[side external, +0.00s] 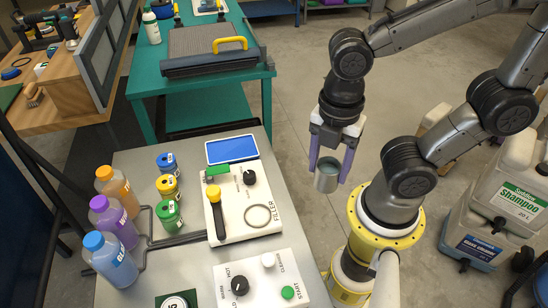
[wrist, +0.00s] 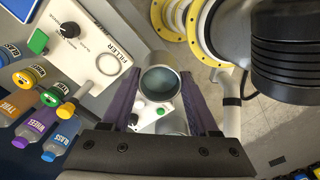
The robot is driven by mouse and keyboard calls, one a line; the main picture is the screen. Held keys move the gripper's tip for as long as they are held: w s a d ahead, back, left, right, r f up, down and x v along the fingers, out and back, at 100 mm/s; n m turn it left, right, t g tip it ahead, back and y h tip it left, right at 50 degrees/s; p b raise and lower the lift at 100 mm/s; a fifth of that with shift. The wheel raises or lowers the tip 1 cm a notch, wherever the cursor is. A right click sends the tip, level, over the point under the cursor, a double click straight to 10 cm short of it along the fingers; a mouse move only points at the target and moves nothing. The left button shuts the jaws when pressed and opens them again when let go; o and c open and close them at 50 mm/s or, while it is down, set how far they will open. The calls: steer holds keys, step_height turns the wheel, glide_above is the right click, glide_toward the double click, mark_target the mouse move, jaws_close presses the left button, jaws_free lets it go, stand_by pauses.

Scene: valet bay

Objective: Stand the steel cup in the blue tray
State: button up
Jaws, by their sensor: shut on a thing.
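The steel cup (side external: 327,176) is held upright between the two purple fingers of my gripper (side external: 328,172). In the wrist view the cup (wrist: 166,87) shows its round open mouth between the fingertips. My gripper is shut on it and holds it in the air, off the right side of the grey bench. The blue tray (side external: 232,148) is a shallow rectangle with a pale rim, lying on the bench at its far right corner, left of my gripper. It looks empty. A blue patch at the wrist view's top left corner seems to be the tray.
The white filler panel (side external: 243,215) with a yellow-handled lever (side external: 217,213) sits just in front of the tray. Blue, yellow and green capped cans (side external: 168,187) and several bottles (side external: 115,223) stand to its left. A second white control panel (side external: 262,285) lies nearer.

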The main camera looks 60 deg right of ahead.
steer(key=w+d+r+n, duration=0.1)
steer(key=w+r+n, duration=0.15)
steer(key=w, duration=1.05)
steer(key=w+d+f+m, duration=0.3)
steer(key=w+d+f, duration=0.25)
steer(key=d, duration=0.35)
steer(key=shift+n, duration=0.25)
steer(key=w+f, duration=0.2)
steer(key=w, duration=0.2)
steer(key=w+f, duration=0.3)
steer(key=w, duration=0.1)
steer(key=w+f, duration=0.3)
steer(key=w, duration=0.1)
steer(key=shift+w+d, duration=0.35)
steer(key=shift+d, duration=0.05)
steer(key=shift+w+f, duration=0.55)
steer(key=shift+f, duration=1.6)
